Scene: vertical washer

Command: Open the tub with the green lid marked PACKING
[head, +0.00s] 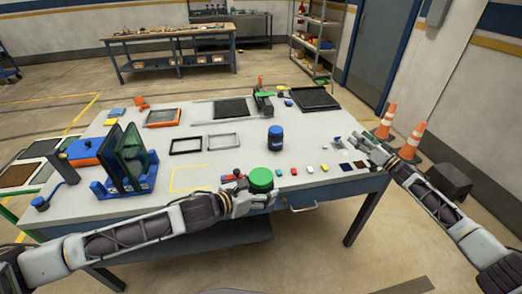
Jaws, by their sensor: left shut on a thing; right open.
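The tub with the green lid (261,177) stands near the front edge of the table, and the lid is on top of it. Any marking on the lid is too small to read. My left gripper (250,196) is at the front left side of the tub, just below the lid, and is shut on the tub. The gripper hides part of the tub's body. My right gripper (365,143) is open and empty over the right end of the table, well apart from the tub.
A dark blue jar (275,138) stands behind the tub. Several small coloured blocks (309,169) lie to its right. A blue rack (142,185) with upright dark panels stands on the left. Empty frames (222,142) lie mid-table. Orange cones (412,139) stand on the floor at right.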

